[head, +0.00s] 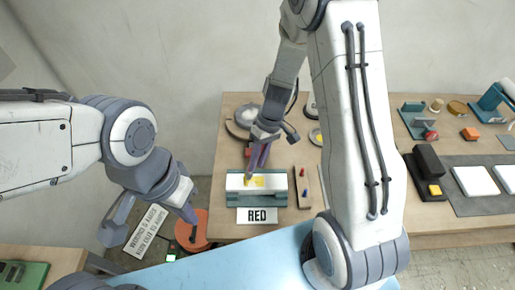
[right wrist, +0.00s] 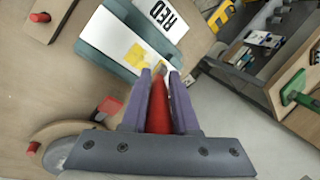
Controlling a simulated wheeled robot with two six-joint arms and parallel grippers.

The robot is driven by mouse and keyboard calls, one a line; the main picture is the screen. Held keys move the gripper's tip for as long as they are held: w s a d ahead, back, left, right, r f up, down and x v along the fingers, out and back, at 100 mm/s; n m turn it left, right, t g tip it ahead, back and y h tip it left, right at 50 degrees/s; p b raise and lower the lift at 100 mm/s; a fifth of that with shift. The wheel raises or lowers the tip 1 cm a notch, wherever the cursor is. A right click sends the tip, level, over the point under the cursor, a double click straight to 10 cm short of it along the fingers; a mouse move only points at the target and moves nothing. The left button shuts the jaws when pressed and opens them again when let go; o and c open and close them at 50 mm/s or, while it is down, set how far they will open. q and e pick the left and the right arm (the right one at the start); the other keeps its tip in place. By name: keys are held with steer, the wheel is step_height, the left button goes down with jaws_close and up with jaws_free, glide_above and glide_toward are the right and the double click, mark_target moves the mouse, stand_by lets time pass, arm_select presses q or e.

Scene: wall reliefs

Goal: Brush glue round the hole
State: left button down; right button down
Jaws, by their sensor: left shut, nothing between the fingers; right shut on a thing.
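A white block (head: 236,183) lies in a teal holder (head: 277,200) behind a white RED sign (head: 257,216). A yellow patch, possibly glue, is on its top and shows in the right wrist view (right wrist: 137,53). I cannot make out a hole. My right gripper (head: 259,165) is shut on a red-handled brush (right wrist: 158,106), whose tip is at or just above the yellow patch; contact is unclear. My left gripper (head: 191,217) is shut and empty, left of the table and above the floor.
The holder stands on a wooden table (head: 232,223). A second bench with white tiles (head: 475,181) is at the right. An orange round thing (head: 205,229) is below my left gripper.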

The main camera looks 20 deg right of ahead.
steer(key=s+d+p, duration=0.1)
steer(key=d, duration=0.3)
steer(key=a+r+p, duration=0.4)
steer(key=r+p, duration=0.1)
steer(key=r, duration=0.2)
steer(key=shift+w+r, duration=0.15)
steer(key=shift+w, duration=0.3)
stand_by(0.4)
stand_by(0.6)
